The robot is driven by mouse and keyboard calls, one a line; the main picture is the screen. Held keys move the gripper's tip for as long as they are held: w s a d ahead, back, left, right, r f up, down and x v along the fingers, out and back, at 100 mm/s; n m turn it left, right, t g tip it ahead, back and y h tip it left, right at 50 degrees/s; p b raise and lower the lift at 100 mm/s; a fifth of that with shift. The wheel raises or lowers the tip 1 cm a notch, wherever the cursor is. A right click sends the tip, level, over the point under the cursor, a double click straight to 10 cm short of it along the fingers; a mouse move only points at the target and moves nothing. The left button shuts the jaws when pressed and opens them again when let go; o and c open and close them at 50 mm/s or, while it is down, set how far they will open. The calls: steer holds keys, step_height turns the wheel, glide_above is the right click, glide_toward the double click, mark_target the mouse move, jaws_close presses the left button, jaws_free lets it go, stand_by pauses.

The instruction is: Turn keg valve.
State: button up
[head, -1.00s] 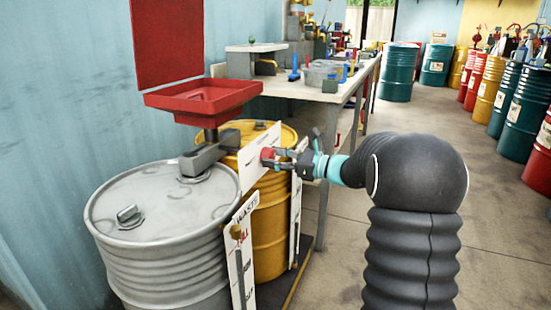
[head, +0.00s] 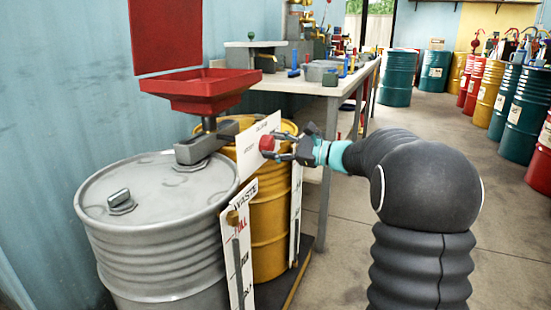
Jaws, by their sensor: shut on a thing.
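A red knob (head: 267,143), seemingly the valve, sits in front of a white lettered card (head: 250,160) at the yellow drum (head: 270,215). My gripper (head: 275,147) reaches in from the right, with its dark fingers closed on the red knob. The fingers hide part of the knob, and its exact turn angle is hard to tell. A grey drum (head: 150,220) stands to the left of the yellow one.
A red funnel (head: 190,90) with a raised lid stands above the drums. A level gauge board (head: 238,250) marked WASTE hangs in front. A workbench (head: 345,80) with small items stands behind. Several coloured drums line the right, with open floor between.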

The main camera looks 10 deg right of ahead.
steer(key=n+b, duration=0.3)
steer(key=shift+f+n+b, duration=0.25)
steer(key=shift+n+b, duration=0.1)
steer(key=shift+n, duration=0.05)
steer(key=n, duration=0.2)
steer(key=n+b, duration=0.1)
steer(key=n, duration=0.1)
steer(key=shift+r+n, duration=0.2)
steer(key=shift+n, duration=0.1)
steer(key=o, duration=1.2)
steer(key=shift+a, duration=0.1)
steer(key=shift+c, duration=0.2)
steer(key=shift+s+d, duration=0.35)
steer(key=shift+d, duration=0.25)
steer(key=v, duration=1.1)
